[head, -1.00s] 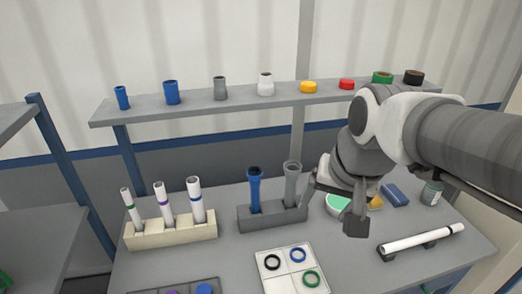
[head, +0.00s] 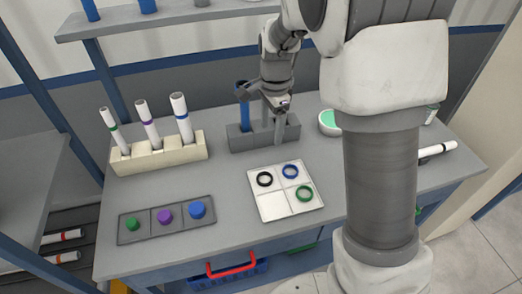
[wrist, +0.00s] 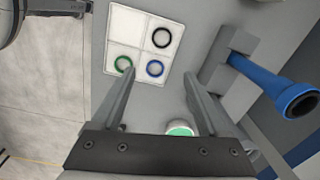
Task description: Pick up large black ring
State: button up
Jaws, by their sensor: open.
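The black ring (head: 264,179) lies flat in the back left compartment of a white four-part tray (head: 273,208) on the grey table. In the wrist view the black ring (wrist: 162,37) is in the tray's upper right compartment, ahead of the fingers. A blue ring (head: 290,171) and a green ring (head: 305,193) lie in two other compartments; one compartment is empty.
A grey block (head: 250,139) holding a blue pipe (head: 242,105) stands behind the tray. A cream rack (head: 158,154) holds several white tubes. A dark tray (head: 165,219) with coloured caps is at front left. A green-filled bowl (head: 329,122) stands to the right.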

notch_tip(320, 180, down, 4)
jog(key=w+m, duration=0.1)
jog(key=b, duration=0.1)
send_over(266, 180)
notch_tip(266, 180, down, 12)
jog(key=shift+w+d+r, duration=0.1)
jog(key=shift+w, duration=0.05)
jog(key=shift+f, duration=2.65)
jog(key=c, duration=1.1)
